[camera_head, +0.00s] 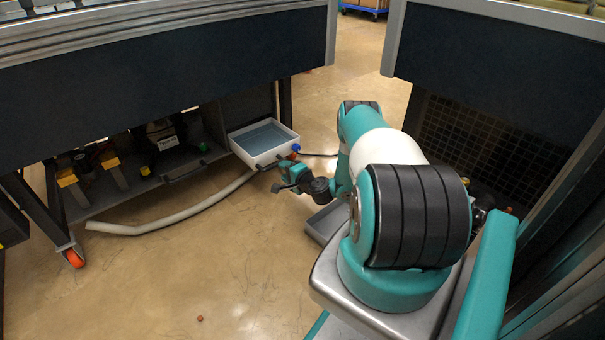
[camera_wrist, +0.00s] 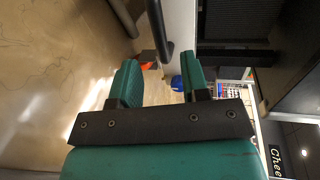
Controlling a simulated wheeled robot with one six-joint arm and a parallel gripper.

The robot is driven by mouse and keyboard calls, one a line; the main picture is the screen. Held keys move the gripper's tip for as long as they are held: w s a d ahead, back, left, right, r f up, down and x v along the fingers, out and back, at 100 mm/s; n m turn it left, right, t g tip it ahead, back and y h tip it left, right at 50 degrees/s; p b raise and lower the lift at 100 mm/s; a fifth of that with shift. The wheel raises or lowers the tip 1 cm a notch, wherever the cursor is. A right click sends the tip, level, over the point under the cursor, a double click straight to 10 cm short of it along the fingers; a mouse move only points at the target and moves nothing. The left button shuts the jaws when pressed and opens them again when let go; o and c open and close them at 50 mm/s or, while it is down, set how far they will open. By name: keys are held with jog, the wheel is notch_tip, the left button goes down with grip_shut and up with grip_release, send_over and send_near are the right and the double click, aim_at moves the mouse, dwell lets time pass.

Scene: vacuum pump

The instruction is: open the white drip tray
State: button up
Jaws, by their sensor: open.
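The white drip tray (camera_head: 264,158) sits low under the left bench, with its open top and blue-grey inside showing. A dark bar handle (camera_wrist: 156,24) runs along the tray's white front wall (camera_wrist: 182,25) in the wrist view. My gripper (camera_head: 281,176) is low in front of the tray, near the handle. In the wrist view my gripper (camera_wrist: 160,82) is open, with its two green fingers apart and nothing between the tips. The handle's end appears just beyond the fingertips, in line with the gap. In the head view my wrist hides part of the handle area.
A pale hose (camera_head: 180,222) lies curved on the floor left of the tray. A grey shelf (camera_head: 150,184) with pump parts stands left of the tray. A blue knob (camera_head: 296,147) is at the tray's right corner. The floor in front is mostly clear.

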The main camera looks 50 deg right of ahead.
jog(key=p+v, duration=0.8)
jog(key=v, duration=0.2)
jog(key=shift+s, duration=0.3)
